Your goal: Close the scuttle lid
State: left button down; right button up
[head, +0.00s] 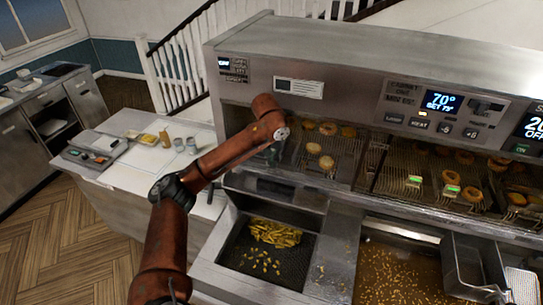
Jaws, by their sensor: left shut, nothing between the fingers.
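The chip scuttle (228,250) is an open, dark perforated well in the steel counter, with yellow chips (275,232) heaped at its back and loose bits in front. A steel flap with a dark recess (290,189) stands behind the well and looks like its lid, raised; its hinge is not clear. My left arm reaches in from the lower left, and its wrist bends down beside the cabinet front. My left gripper (268,154) is small and dark there, shut and empty, above and behind the flap's left part. Contact cannot be told. My right gripper is not in view.
A heated cabinet (350,62) with fried rounds on racks overhangs the back. Right of the well are a frying pan of oil (395,272) and a steel basket (470,262). A white side counter (130,180) with small containers stands left; wooden floor is open beyond.

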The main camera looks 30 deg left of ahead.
pick_arm(q)
jog(key=p+x, duration=0.1)
jog(key=x, duration=0.4)
jog(key=s, duration=0.1)
jog(key=s+p, duration=0.1)
jog(key=s, duration=0.1)
jog(key=shift+s+d+r, duration=0.15)
jog(key=shift+d+r, duration=0.15)
jog(key=shift+d, duration=0.1)
jog(key=shift+s, duration=0.2)
jog(key=shift+f, duration=0.1)
jog(key=shift+d, duration=0.1)
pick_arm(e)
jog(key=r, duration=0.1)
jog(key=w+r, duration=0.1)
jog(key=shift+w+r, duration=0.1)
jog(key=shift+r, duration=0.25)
pick_arm(q)
jog(key=shift+d, duration=0.1)
